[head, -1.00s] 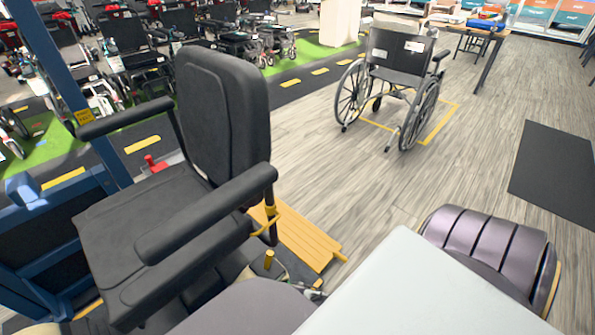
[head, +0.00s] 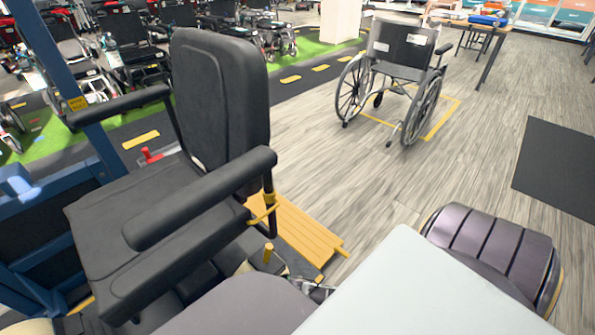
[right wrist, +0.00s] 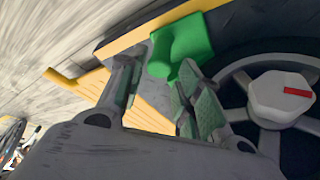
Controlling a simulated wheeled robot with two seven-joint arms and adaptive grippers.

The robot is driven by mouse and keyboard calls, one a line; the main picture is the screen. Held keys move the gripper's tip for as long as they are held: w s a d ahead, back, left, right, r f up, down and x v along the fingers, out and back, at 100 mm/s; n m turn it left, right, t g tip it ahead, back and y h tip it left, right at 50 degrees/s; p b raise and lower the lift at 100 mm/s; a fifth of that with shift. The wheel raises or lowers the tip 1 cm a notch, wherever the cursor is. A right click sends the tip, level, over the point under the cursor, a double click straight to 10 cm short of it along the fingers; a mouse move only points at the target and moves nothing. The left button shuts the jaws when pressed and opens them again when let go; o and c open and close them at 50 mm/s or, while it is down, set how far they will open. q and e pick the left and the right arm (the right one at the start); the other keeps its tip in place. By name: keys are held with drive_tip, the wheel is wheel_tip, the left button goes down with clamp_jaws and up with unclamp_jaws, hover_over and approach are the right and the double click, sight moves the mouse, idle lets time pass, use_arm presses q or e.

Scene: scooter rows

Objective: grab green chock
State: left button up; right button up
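The green chock (right wrist: 181,48) shows in the right wrist view, just beyond my right gripper's fingertips, beside a dark wheel (right wrist: 240,92) with a pale hub. My right gripper (right wrist: 158,76) is open, its two fingers spread apart. The chock lies ahead of the gap and toward the right finger; whether that finger touches it I cannot tell. In the head view only a small part of my right gripper (head: 316,290) shows, low beside the scooter, and the chock is hidden. My left gripper is not in view.
A scooter seat (head: 150,215) with black armrests stands close at left, with a yellow slatted platform (head: 300,235) beside it. A blue post (head: 62,75) rises at far left. A wheelchair (head: 395,75) stands farther back. The wooden floor at right is mostly clear.

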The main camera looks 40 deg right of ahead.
drive_tip(key=shift+b+x, duration=1.3)
drive_tip(key=shift+x, duration=1.1)
drive_tip(key=shift+c, duration=0.5)
clamp_jaws()
